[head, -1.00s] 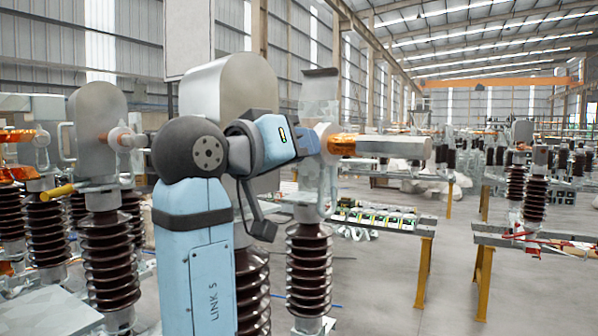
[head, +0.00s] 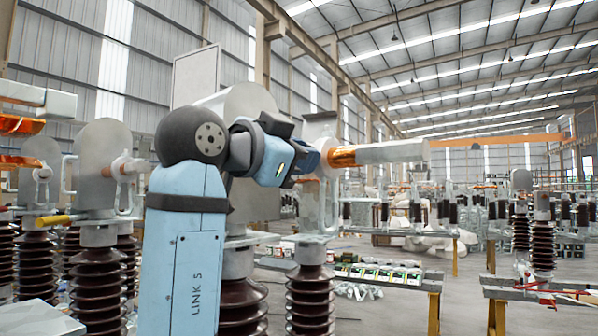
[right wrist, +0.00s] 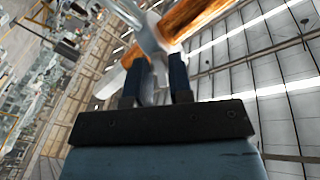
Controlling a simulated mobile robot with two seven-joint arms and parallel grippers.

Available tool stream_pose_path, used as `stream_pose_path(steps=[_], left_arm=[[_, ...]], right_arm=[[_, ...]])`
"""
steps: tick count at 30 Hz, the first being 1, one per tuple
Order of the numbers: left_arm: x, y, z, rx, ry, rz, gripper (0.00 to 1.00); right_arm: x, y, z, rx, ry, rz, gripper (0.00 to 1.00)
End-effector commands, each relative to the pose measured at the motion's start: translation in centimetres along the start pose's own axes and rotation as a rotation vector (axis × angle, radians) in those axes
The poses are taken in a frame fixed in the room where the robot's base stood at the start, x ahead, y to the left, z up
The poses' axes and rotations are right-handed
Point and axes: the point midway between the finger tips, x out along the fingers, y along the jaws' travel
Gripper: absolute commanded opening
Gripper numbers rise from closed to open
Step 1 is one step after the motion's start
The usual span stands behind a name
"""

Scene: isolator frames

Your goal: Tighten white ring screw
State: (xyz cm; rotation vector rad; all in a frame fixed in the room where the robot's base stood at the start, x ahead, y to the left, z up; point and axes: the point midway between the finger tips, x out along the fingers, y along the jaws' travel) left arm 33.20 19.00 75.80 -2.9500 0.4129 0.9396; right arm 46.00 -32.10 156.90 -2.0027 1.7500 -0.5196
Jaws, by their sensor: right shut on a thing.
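My right gripper (head: 312,160) is at the near side of the metal fitting from which an orange copper rod (head: 342,156) sticks out to the right. In the right wrist view, its two dark blue fingers (right wrist: 156,75) stand on either side of a pale grey-white piece, the ring screw (right wrist: 150,84), and are shut on it. The screw lies against a pale fitting (right wrist: 146,34) beside the orange rod (right wrist: 190,18). In the head view the wrist and fingers largely hide the screw. My left gripper is not in view.
Dark ribbed insulators (head: 310,302) stand below the fitting. A similar grey plate with a white ring handle (head: 124,198) is at the left. A pale block (head: 392,152) sits on the rod's right end. A table (head: 385,274) with parts stands behind; floor at right shows clear patches.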

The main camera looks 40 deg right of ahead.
Motion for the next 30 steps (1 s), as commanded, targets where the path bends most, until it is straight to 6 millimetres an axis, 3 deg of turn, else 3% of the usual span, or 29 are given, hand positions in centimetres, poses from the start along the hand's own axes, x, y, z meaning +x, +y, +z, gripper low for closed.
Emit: stream_pose_path(steps=[10,18,30], left_arm=[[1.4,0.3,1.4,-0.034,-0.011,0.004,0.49],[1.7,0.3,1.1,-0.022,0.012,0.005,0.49],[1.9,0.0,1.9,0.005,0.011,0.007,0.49]], right_arm=[[0.0,0.1,0.1,0.331,0.001,0.0,0.0],[0.0,0.1,0.1,0.57,0.002,0.0,0.0],[0.0,0.0,0.0,0.798,0.002,0.001,0.0]])
